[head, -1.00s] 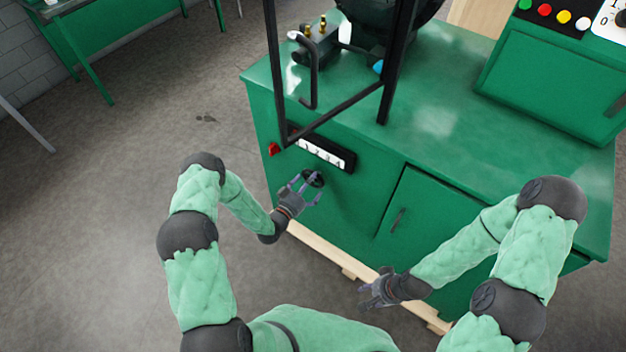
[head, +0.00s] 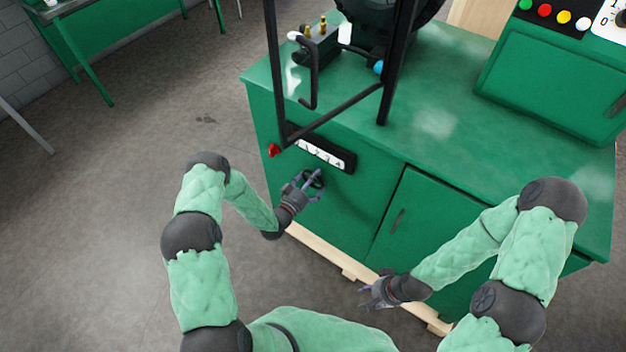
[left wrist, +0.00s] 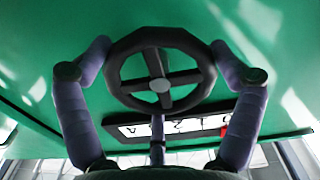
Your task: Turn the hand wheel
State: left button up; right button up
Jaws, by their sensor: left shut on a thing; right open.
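The hand wheel (left wrist: 160,86) is a black four-spoked ring with a grey hub on the green front of the machine. In the head view the hand wheel (head: 313,178) is small and partly covered by my left gripper (head: 306,182). In the left wrist view the fingers of my left gripper (left wrist: 158,62) lie on both sides of the wheel's rim, shut on it. My right gripper (head: 370,291) is open and empty, low in front of the machine, away from the wheel.
A white number display (head: 322,152) sits above the wheel, with a red knob (head: 273,150) to its left. A black frame (head: 340,115) rises above. A cabinet door with a handle (head: 398,221) is to the right. The floor (head: 110,200) at left is clear.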

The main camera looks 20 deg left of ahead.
pick_arm(q)
jog(key=shift+f, duration=0.1)
jog(key=m+b, duration=0.4)
jog(key=m, duration=0.2)
jog(key=shift+f, duration=0.15)
jog(key=m+b, duration=0.3)
jog(key=m, duration=0.2)
jog(key=shift+m, duration=0.3)
dwell(0.4)
jog(key=o, duration=0.8)
jog(key=shift+s, duration=0.1)
jog(key=shift+a, duration=0.15)
